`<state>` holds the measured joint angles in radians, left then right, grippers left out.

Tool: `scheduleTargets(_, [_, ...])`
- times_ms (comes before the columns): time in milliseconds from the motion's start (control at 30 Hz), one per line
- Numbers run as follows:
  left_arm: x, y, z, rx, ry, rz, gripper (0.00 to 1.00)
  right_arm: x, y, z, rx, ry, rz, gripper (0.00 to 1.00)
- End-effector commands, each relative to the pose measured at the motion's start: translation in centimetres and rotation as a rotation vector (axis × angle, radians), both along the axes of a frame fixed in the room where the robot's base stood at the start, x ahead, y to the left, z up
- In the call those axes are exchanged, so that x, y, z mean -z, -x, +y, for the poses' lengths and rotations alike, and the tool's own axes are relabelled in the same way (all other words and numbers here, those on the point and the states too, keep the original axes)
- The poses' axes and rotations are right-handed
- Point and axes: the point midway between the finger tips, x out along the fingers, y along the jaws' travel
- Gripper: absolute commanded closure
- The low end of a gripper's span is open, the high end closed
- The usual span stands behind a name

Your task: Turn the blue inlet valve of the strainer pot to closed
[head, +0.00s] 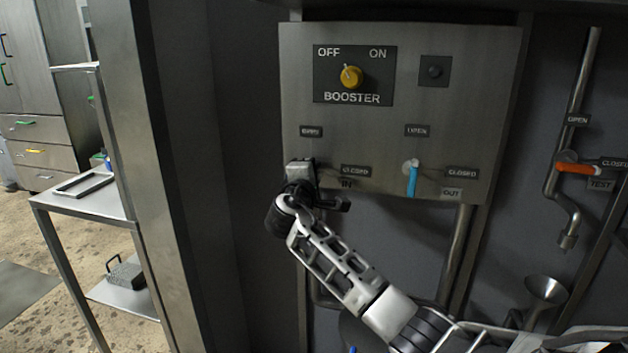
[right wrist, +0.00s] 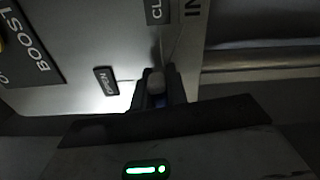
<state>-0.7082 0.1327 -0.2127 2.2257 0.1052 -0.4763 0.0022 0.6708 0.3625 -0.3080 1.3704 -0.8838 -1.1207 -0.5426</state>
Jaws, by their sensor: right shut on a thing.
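The steel panel (head: 300,60) carries two valve stations, marked IN and OUT. My right gripper (head: 300,172) is at the IN station, on the panel's lower left, and hides the blue inlet valve in the head view. In the right wrist view the jaws (right wrist: 158,92) are shut around the inlet valve handle (right wrist: 160,102); only its grey hub and a dark blue bit show between the fingers. The handle's exact angle cannot be told. The inlet's OPEN label (head: 311,131) is above the gripper and its CLOSED label (head: 356,170) is to the right. My left gripper is not in view.
The light-blue OUT valve handle (head: 412,180) hangs down to the right on the same panel. The yellow BOOSTER knob (head: 351,76) is above. An orange TEST handle (head: 578,168) is on a pipe at far right. A steel post (head: 160,150) stands left.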

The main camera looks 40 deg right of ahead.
Motion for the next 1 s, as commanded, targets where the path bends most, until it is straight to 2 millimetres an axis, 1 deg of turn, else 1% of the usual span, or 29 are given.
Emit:
scheduleTargets(33, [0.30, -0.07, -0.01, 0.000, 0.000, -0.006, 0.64, 0.59, -0.02, 0.20, -0.003, -0.022, -0.018, 1.00])
scheduleTargets(367, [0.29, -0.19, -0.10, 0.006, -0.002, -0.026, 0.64, 0.64, -0.01, 0.15, -0.001, -0.096, -0.103, 1.00])
scheduleTargets(867, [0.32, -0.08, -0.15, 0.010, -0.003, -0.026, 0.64, 0.58, -0.01, 0.18, -0.002, -0.107, -0.116, 1.00])
scheduleTargets(900, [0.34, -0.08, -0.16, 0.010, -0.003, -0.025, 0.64, 0.59, -0.02, 0.19, -0.002, -0.107, -0.116, 0.80])
scheduleTargets(967, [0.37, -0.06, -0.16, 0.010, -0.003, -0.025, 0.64, 0.56, -0.02, 0.17, -0.002, -0.107, -0.116, 0.64])
scheduleTargets(1000, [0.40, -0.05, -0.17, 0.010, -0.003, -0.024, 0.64, 0.54, -0.02, 0.14, -0.002, -0.107, -0.117, 0.64])
